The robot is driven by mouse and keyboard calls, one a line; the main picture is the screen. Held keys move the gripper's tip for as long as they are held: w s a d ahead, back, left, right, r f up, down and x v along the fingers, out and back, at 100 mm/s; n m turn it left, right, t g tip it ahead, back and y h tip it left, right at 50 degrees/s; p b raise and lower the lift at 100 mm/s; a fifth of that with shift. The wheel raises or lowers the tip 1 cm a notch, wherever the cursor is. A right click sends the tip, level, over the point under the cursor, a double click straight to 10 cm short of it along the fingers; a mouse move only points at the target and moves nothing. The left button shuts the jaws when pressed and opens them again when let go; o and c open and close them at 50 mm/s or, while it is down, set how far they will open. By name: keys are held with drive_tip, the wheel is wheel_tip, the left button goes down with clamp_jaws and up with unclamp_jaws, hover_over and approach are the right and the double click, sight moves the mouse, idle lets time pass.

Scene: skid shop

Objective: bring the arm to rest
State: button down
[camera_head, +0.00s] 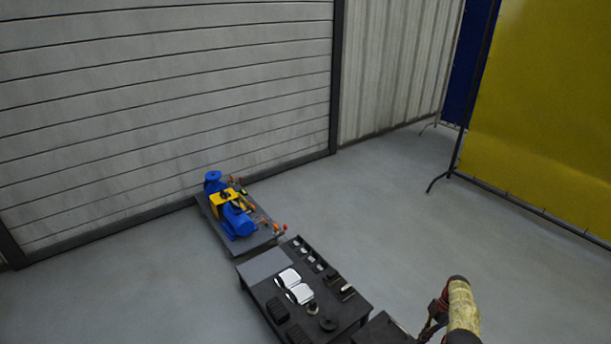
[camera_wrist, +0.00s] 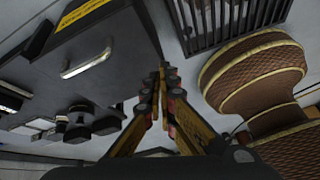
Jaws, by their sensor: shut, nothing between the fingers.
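My gripper (camera_wrist: 163,80) shows in the wrist view with its two yellow-and-dark fingers meeting at the tips, shut and empty. In the head view my arm (camera_head: 462,305) stands at the lower right, beside the dark table; the gripper's fingers cannot be made out there. In the wrist view a dark grey surface with a bright metal handle (camera_wrist: 87,62) and a yellow label lies to the left of the fingers. The fingers look apart from it.
A dark table (camera_head: 352,306) holds white items (camera_head: 299,293) and small dark parts. Behind it a blue and yellow pump (camera_head: 232,215) sits on a dark skid. A yellow screen (camera_head: 545,110) stands at right. Floor between table and screen is clear.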

drive_tip(key=s+a+f+m+g, duration=0.1)
drive_tip(key=s+a+f+m, duration=0.1)
drive_tip(key=s+f+m, duration=0.5)
drive_tip(key=s+a+r+m+t+h+p, duration=0.1)
drive_tip(key=a+r+m, duration=0.3)
drive_tip(key=r, duration=1.1)
drive_tip(key=a+r+m+h+p, duration=0.15)
drive_tip(key=r+m, duration=0.45)
drive_tip(key=r, duration=0.9)
drive_tip(key=s+a+r+m+t+h, duration=0.1)
drive_tip(key=a+r+m, duration=0.35)
drive_tip(key=r, duration=1.05)
drive_tip(key=s+a+r+t+p, duration=0.1)
drive_tip(key=s+a+r+t, duration=0.1)
drive_tip(key=s+a+r, duration=0.3)
drive_tip(key=s+a+r+t+h+p, duration=0.1)
drive_tip(key=s+a+r, duration=0.5)
drive_tip(key=s+r, duration=0.6)
drive_tip(key=s+a+r+t+p, duration=0.2)
drive_tip(key=s+a+r+t, duration=0.2)
drive_tip(key=s+r, duration=0.5)
wheel_tip(320, 180, up, 8)
drive_tip(key=shift+s+a+r+t+p, duration=0.3)
drive_tip(key=shift+s+a+t, duration=0.1)
drive_tip(key=shift+a, duration=0.25)
